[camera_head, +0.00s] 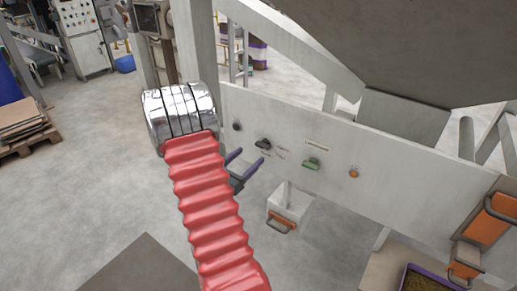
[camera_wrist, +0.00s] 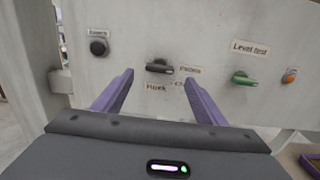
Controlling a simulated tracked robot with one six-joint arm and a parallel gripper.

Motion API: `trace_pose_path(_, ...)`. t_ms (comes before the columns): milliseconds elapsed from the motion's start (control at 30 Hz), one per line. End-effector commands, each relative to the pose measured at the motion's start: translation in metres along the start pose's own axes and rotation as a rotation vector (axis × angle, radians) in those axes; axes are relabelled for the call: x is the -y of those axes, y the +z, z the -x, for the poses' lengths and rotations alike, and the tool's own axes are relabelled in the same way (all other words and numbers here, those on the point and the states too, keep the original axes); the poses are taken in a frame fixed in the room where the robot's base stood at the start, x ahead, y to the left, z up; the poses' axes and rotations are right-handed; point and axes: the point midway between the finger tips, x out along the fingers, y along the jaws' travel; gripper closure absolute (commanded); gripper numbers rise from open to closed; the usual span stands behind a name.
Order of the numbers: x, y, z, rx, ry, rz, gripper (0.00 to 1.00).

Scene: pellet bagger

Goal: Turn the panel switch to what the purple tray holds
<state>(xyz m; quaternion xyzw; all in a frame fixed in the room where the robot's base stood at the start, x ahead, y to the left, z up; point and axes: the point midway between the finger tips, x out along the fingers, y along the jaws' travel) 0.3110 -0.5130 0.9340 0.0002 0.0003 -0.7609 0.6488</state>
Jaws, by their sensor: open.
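The panel switch is a black handle (camera_head: 263,144) on the pale panel; in the wrist view the switch (camera_wrist: 160,67) lies nearly level, its lighter end to the right. One label at its right seems to read "Pellets" (camera_wrist: 190,69); another below it (camera_wrist: 157,87) is blurred, perhaps "Flock" or "Husk". My gripper (camera_head: 250,157) is open and empty in front of the panel. In the wrist view its two purple fingers (camera_wrist: 159,78) stand on either side below the switch, apart from it. The purple tray (camera_head: 407,269), at lower right, holds brown loose material, too small to identify.
Left of the switch is a round black knob (camera_wrist: 98,47). To its right are a green switch (camera_wrist: 243,78) under a "Level test" label (camera_wrist: 250,48) and an orange button (camera_wrist: 290,75). Orange-handled parts (camera_head: 490,218) are at right.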

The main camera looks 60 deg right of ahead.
Motion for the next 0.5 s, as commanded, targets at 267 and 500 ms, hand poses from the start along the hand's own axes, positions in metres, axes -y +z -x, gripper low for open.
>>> trace_pose_path(267, 0.001, 0.001, -0.044, 0.002, -0.003, -0.001, 0.34)
trace_pose_path(500, 0.0, 0.0, -0.07, 0.001, -0.001, 0.0, 0.34)
